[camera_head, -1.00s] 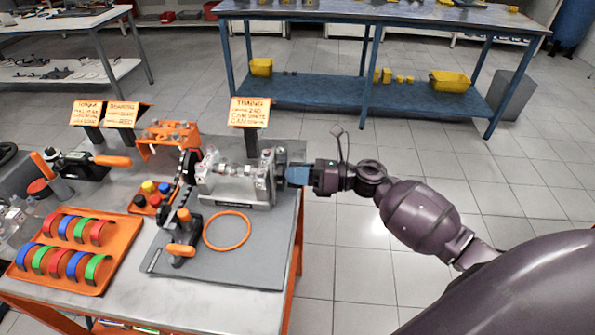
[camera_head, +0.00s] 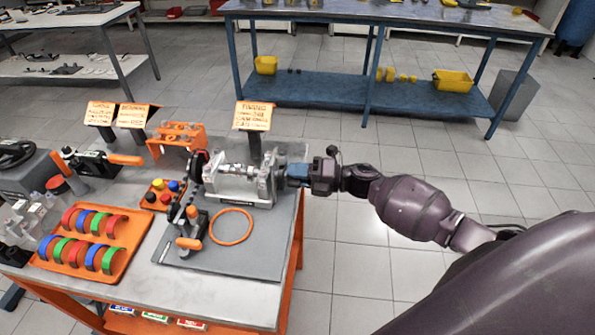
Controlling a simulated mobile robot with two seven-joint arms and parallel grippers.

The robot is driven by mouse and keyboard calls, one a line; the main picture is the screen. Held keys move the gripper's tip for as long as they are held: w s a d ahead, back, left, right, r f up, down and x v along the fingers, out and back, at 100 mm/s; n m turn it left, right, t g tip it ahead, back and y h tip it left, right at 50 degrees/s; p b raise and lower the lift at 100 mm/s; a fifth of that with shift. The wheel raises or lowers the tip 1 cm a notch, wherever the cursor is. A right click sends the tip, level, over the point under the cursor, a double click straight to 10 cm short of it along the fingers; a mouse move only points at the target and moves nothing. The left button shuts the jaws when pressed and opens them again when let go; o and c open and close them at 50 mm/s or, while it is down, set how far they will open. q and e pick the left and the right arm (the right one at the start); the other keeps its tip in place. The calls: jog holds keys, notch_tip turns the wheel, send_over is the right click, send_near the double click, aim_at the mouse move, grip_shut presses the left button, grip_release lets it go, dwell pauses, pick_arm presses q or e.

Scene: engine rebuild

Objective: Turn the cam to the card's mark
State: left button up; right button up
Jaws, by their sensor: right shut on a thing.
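The cam assembly (camera_head: 238,182) is a grey metal stand with a shaft across it, on the grey mat (camera_head: 255,245) near the table's right edge. The orange timing card (camera_head: 253,116) stands behind it on a dark post; its print is too small to read surely. My right gripper (camera_head: 290,174) reaches in from the right and is shut on the cam's right end, where a blue part shows between gripper and stand. The gripped end itself is mostly hidden. The mark is not clear. My left gripper is not in view.
An orange ring (camera_head: 231,226) and an orange-handled tool (camera_head: 189,241) lie in front of the stand. An orange tray (camera_head: 95,240) of coloured half-rings is at the left. Two more cards (camera_head: 133,115) stand behind. Open floor lies to the right.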

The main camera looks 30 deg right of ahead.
jog(key=shift+m, duration=0.5)
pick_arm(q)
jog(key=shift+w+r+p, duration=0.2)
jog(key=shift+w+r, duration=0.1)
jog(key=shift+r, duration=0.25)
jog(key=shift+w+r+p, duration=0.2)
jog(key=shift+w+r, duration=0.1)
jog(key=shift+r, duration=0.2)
pick_arm(e)
jog(key=shift+m, duration=0.6)
jog(key=o, duration=0.8)
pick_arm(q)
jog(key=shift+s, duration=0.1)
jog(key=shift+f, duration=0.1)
